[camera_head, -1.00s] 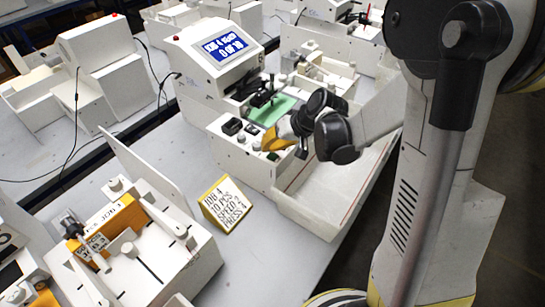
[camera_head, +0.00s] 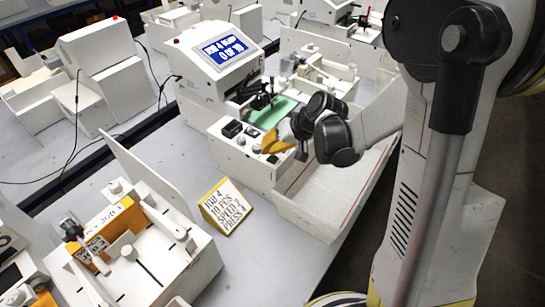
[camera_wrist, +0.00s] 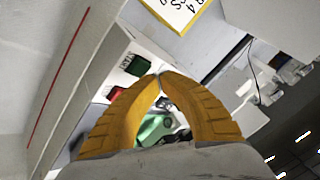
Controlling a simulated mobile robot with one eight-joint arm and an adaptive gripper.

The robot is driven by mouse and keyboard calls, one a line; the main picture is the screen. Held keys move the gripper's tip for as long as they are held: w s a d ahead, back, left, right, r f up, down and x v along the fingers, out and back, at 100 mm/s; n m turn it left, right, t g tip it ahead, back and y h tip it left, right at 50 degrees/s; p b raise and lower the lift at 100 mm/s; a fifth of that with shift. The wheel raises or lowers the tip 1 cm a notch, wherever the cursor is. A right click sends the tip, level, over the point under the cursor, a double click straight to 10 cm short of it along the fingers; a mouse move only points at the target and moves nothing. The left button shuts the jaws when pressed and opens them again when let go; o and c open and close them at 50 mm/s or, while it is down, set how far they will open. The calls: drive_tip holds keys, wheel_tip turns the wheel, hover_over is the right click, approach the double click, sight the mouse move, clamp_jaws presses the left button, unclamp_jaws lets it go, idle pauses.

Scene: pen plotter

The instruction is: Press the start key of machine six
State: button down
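The white machine (camera_head: 215,88) in front of my arm has a blue screen (camera_head: 226,50) whose text looks like a job line over "0 of 10". No machine number is readable on it. Its front panel carries knobs, a black switch block (camera_head: 232,128) and a dark green key (camera_head: 272,158). In the wrist view a green key (camera_wrist: 135,65) and a red key (camera_wrist: 114,93) lie left of the fingertips. My gripper (camera_head: 268,148) has yellow fingers that meet at the tips in the wrist view (camera_wrist: 160,76), with nothing seen between them. It hovers at the panel; I cannot tell whether it touches.
A yellow-edged job card (camera_head: 227,205) stands on the grey table (camera_head: 270,255) before the machine. A white open tray (camera_head: 335,195) adjoins it at right. Another white machine with an orange block (camera_head: 115,220) is at front left; more machines stand behind.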

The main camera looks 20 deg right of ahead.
sight(269, 156)
drive_tip(key=shift+f, duration=0.1)
drive_tip(key=shift+f+b, duration=0.35)
drive_tip(key=shift+b, duration=0.15)
drive_tip(key=shift+f+b, duration=0.4)
drive_tip(key=shift+b, duration=0.05)
idle(0.6)
drive_tip(key=shift+r, duration=0.1)
drive_tip(key=shift+r+p, duration=0.6)
drive_tip(key=shift+r, duration=0.15)
wheel_tip(269, 156, up, 5)
drive_tip(key=p, duration=0.3)
drive_tip(key=shift+p, duration=0.35)
idle(0.7)
